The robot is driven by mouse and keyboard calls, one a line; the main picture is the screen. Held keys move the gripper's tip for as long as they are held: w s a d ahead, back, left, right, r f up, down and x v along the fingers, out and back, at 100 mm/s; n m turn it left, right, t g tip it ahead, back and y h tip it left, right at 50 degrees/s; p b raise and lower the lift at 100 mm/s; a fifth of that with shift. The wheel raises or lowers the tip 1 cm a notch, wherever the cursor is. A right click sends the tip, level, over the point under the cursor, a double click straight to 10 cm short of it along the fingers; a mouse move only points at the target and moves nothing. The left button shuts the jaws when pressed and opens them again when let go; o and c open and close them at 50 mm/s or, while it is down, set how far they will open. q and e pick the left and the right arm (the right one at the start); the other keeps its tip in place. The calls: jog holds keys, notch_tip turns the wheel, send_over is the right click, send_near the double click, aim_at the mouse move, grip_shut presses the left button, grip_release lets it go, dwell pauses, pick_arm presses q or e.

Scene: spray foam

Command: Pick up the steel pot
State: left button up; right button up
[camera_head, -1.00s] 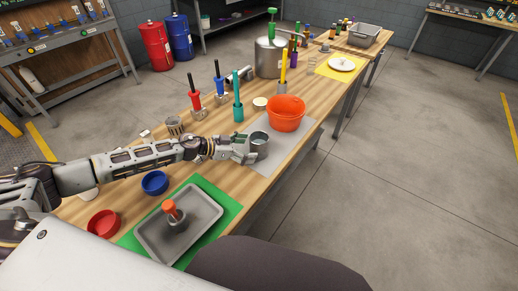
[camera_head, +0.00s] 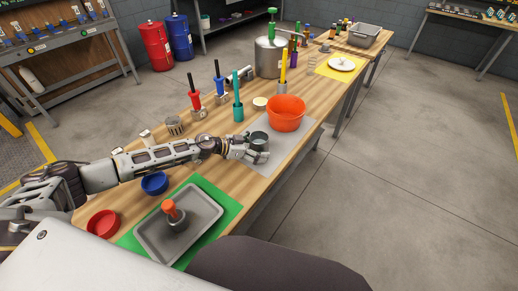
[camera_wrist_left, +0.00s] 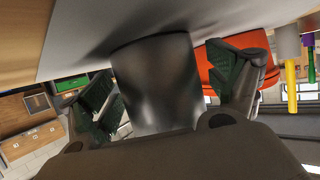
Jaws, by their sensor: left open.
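The steel pot (camera_head: 260,140) is a small grey metal cup standing upright on the grey mat (camera_head: 285,153), in front of the orange bowl. My left gripper (camera_head: 258,151) is at the pot, low over the mat. In the left wrist view the pot (camera_wrist_left: 157,85) fills the middle, between the two spread fingers of my open left gripper (camera_wrist_left: 170,90). A gap shows between the pot and the right finger; the left finger looks very near the pot's side, and I cannot tell whether it touches. My right gripper is not in view.
An orange bowl (camera_head: 286,115) stands just behind the pot. Upright tools, such as the teal one (camera_head: 238,105), stand along the left side of the table. A grey tray (camera_head: 180,228) on a green mat and a blue bowl (camera_head: 155,183) are nearer. Bare floor lies right.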

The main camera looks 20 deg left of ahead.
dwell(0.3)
pick_arm(q)
jog(key=c, duration=1.4)
jog(key=shift+c, duration=0.2)
jog(key=shift+r+p, duration=0.3)
jog(key=shift+r, duration=0.1)
